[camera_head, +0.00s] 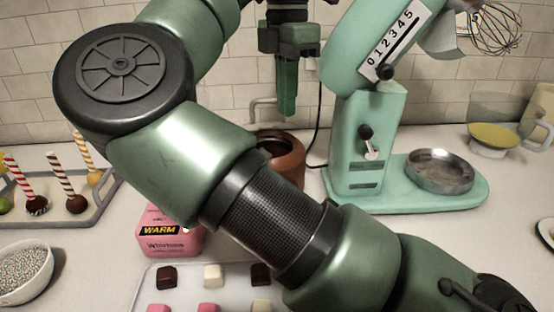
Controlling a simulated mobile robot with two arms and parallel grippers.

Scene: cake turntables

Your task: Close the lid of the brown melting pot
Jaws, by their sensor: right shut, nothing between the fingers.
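The brown melting pot (291,160) stands on the counter behind my right forearm, which hides its left and lower parts. A dark round area shows at its top, and its lid cannot be made out clearly. A pale bent bar (263,101) rises just behind the pot; I cannot tell whether it belongs to the lid. My right gripper (287,112) points down above the pot, apart from it, with its green fingers shut and empty. My left gripper is not in view.
A mint stand mixer (365,140) stands right of the pot, with a metal bowl (440,170) on its base. A pink box (172,240), a tray of sweets (190,296), a cake-pop tray (75,220) and a sprinkle bowl (22,272) lie in front and left.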

